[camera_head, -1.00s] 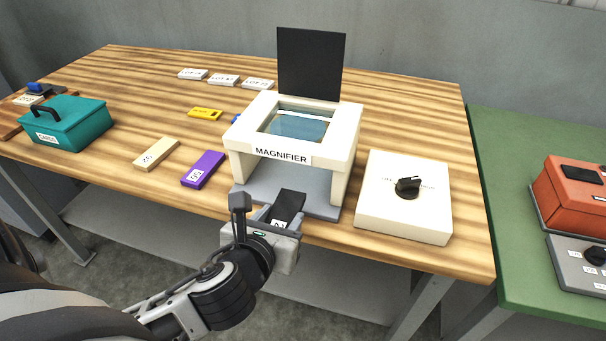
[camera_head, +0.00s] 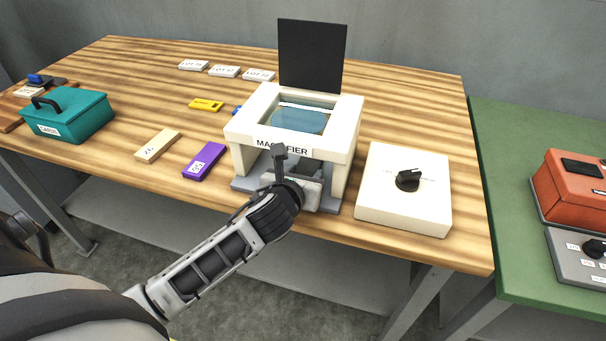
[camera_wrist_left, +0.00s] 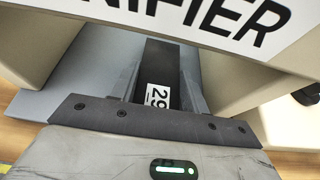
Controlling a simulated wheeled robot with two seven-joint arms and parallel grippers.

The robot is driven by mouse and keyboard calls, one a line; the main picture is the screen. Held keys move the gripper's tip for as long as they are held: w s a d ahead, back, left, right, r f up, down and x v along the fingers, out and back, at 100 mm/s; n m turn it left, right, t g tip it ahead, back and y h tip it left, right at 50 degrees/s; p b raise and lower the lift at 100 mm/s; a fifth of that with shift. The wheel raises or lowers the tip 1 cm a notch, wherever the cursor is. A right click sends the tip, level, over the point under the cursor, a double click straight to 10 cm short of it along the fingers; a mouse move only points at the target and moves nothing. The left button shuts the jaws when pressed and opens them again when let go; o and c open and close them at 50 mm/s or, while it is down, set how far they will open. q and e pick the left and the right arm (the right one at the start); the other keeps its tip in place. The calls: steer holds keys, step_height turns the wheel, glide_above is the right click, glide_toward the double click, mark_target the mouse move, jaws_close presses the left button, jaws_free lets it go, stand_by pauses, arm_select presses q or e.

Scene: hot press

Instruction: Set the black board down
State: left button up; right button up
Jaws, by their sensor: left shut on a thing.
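The black board (camera_wrist_left: 160,66) carries a white label that reads 29. In the left wrist view it lies between the fingers of my left gripper (camera_wrist_left: 158,85), which is shut on it. The board is under the magnifier (camera_head: 343,143), above or on its grey base plate (camera_head: 329,204); I cannot tell whether it touches the plate. In the head view my left gripper (camera_head: 300,172) reaches into the magnifier's front opening, and my wrist and the magnifier hide the board. My right gripper is not in view.
A white box with a black knob (camera_head: 404,215) stands right of the magnifier. A purple block (camera_head: 204,161), a tan block (camera_head: 157,146), a yellow block (camera_head: 205,105) and a teal box (camera_head: 72,125) are to the left. A dark upright panel (camera_head: 312,55) stands behind.

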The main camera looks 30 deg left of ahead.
arm_select(q)
steer(key=o, duration=1)
steer(key=shift+f, duration=0.1)
steer(key=shift+o, duration=0.2)
